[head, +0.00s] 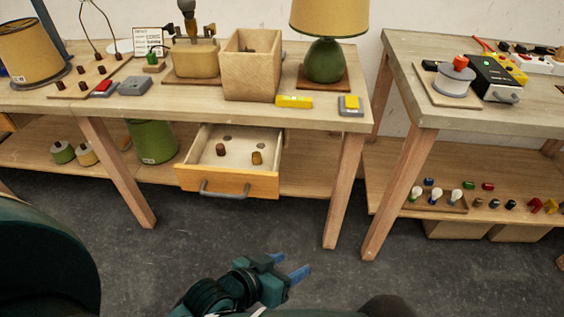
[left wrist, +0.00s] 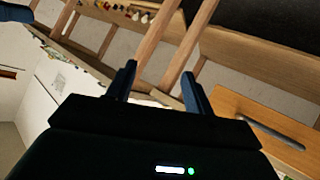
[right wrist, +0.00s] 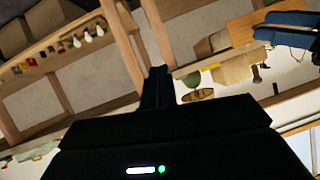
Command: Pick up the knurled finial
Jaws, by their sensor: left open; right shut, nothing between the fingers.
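The open drawer (head: 222,182) under the left table holds a dark brown knob-like piece (head: 220,149), a lighter brown one (head: 257,158) and flat dark discs. Either upright piece could be the knurled finial; knurling is too small to tell. My left gripper (head: 296,272) is in front of and below the drawer, over the floor, with blue fingers apart and empty. Its open fingers also show in the left wrist view (left wrist: 158,74). My right gripper (right wrist: 157,72) shows shut and empty in the right wrist view; it is not clearly visible in the head view.
On the left table stand a wooden box (head: 252,84), a green lamp (head: 326,62) and a yellow block (head: 294,102). Table legs flank the drawer. Floor in front is clear.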

